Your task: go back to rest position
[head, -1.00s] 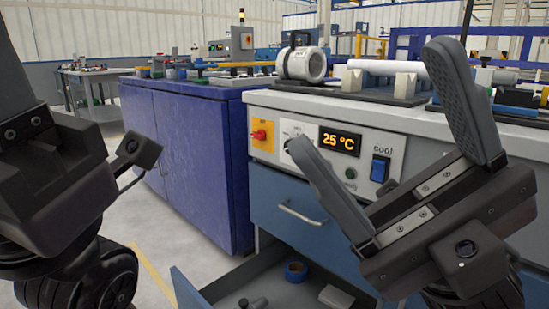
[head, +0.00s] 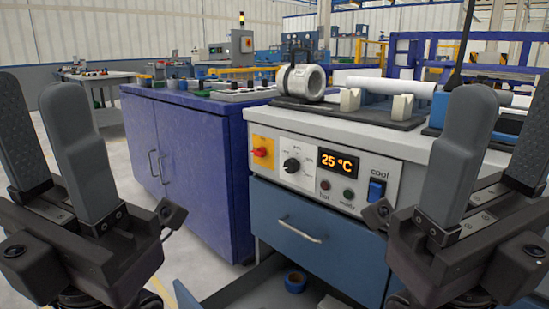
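My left gripper (head: 38,92) is raised at the left edge of the head view. Its two grey fingers point up and stand apart, with nothing between them. My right gripper (head: 510,92) is raised at the right edge, its fingers also up, apart and empty. A white pipe (head: 392,86) lies across pale support blocks (head: 402,106) on the bench top; its right end is near or behind the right gripper's fingers. A grey-white ring-shaped device with a handle (head: 306,82) stands left of the pipe. Neither gripper appears to touch anything.
The grey workbench (head: 270,117) has a control panel reading 25 °C (head: 339,162), a knob and a blue switch (head: 376,190). A blue cabinet (head: 205,165) stands left. The space between my grippers is clear.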

